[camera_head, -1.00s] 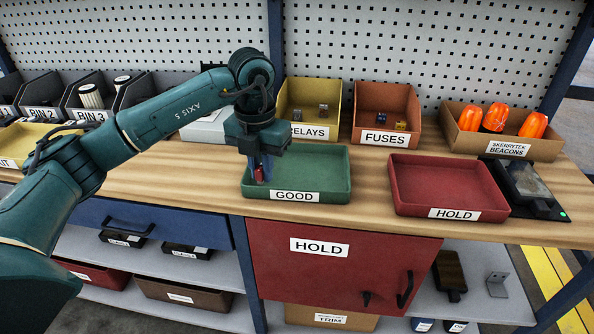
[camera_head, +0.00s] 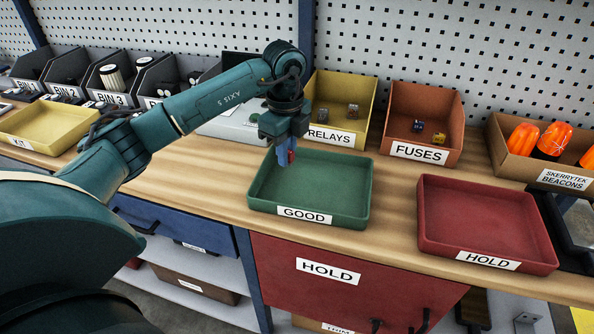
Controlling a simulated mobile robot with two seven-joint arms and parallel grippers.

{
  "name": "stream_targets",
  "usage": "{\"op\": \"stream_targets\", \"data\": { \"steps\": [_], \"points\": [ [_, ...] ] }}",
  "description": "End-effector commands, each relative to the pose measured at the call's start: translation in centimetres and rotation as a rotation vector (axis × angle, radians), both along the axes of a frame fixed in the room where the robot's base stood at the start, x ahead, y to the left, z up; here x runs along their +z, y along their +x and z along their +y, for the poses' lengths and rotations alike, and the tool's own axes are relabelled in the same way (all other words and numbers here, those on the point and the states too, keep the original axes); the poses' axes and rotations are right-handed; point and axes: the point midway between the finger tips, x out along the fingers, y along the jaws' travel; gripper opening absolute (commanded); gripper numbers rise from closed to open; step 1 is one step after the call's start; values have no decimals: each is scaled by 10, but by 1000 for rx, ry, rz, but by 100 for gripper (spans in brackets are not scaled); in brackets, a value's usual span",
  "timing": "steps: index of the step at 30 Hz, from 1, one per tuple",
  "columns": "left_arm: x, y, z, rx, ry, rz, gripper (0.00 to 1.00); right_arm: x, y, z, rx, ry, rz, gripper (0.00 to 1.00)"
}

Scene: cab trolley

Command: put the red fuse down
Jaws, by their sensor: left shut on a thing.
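My left gripper (camera_head: 286,155) points down over the back left part of the green GOOD tray (camera_head: 345,217). It is shut on the red fuse (camera_head: 292,156), of which only a small red patch shows beside the blue fingers. I cannot tell whether the fuse touches the tray floor. The rest of the green tray looks empty. My right gripper is not in view.
The red HOLD tray (camera_head: 428,226) to the right is empty. Behind stand the yellow RELAYS bin (camera_head: 341,97), the orange FUSES bin (camera_head: 431,104) and the beacons box (camera_head: 509,163). A yellow KIT tray (camera_head: 38,145) is at the left.

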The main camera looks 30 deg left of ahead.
Motion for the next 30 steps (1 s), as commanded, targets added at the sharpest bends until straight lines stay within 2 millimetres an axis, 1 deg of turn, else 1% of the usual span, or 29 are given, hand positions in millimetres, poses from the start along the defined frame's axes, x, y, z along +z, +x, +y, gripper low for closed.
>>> {"op": "stream_targets", "data": {
  "steps": [2,6,8,12,15,22,26,27,30],
  "points": [
    [-12,-1,0,-1,0,3,0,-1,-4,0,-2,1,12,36],
    [-22,0,0,-3,0,0,0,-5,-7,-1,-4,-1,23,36],
    [-27,0,0,-3,0,2,0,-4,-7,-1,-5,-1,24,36],
    [-47,-1,0,-2,0,4,0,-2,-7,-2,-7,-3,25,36],
    [-57,-1,0,-3,1,1,0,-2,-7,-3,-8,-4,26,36],
    [-58,0,0,-4,0,-1,0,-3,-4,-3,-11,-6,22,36],
    [-62,0,0,-4,0,-1,0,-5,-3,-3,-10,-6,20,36],
    [-60,0,0,-4,0,-1,17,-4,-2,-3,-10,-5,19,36],
    [-60,0,0,-4,0,-1,25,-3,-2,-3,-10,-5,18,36]
  ]
}}
